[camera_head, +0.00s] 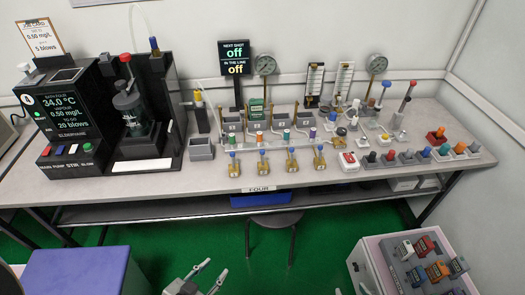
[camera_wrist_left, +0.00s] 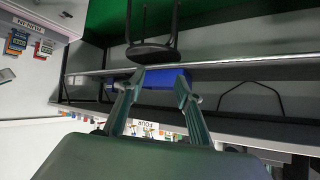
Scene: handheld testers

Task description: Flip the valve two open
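A row of several small brass valves with coloured tops stands along the front of the bench, above the FOUR label. The second from the left (camera_head: 263,162) looks upright; I cannot read any number on it or tell whether it is open or shut. My left gripper (camera_head: 212,270) is low at the bottom of the head view, in front of the bench and apart from the valves. Its fingers are spread and empty, as the left wrist view (camera_wrist_left: 157,88) also shows. Only a small pale tip at the lower edge may be my right gripper (camera_head: 338,292).
The bench (camera_head: 185,182) carries a black machine (camera_head: 70,118) at left, gauges and several coloured-handled testers at right. A stool (camera_head: 275,220) and a blue bin (camera_head: 260,199) are under it. A box with coloured blocks (camera_head: 365,262) stands lower right.

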